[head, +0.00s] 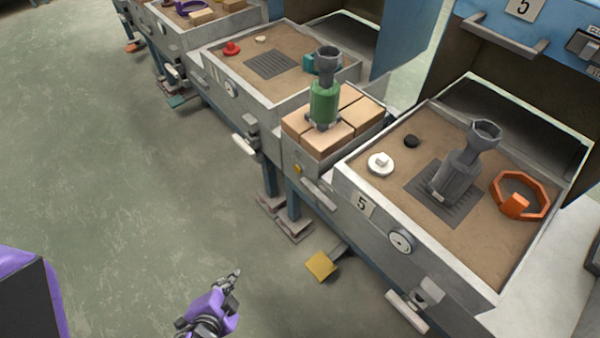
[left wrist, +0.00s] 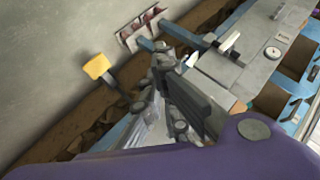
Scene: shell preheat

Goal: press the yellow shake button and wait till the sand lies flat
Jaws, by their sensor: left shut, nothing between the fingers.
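A small yellow button (head: 297,169) sits on the front of the grey housing under the brick stand. A square yellow pedal (head: 320,266) juts out low near the floor; it also shows in the left wrist view (left wrist: 97,66). The sand (head: 353,183) in box 5 is brown and looks mostly even, with objects on it; fine ripples cannot be told. My left gripper (head: 236,275) is shut and empty, over the open floor left of the pedal, apart from button and pedal. It also shows in the left wrist view (left wrist: 163,58). My right gripper is not in view.
Box 5 holds a grey funnel-topped part (head: 458,170), a white disc (head: 381,164), a black lump (head: 411,141) and an orange ring (head: 519,197). A green bottle-like part (head: 324,103) stands on bricks (head: 330,138). Handles and a gauge (head: 400,241) jut out from the front.

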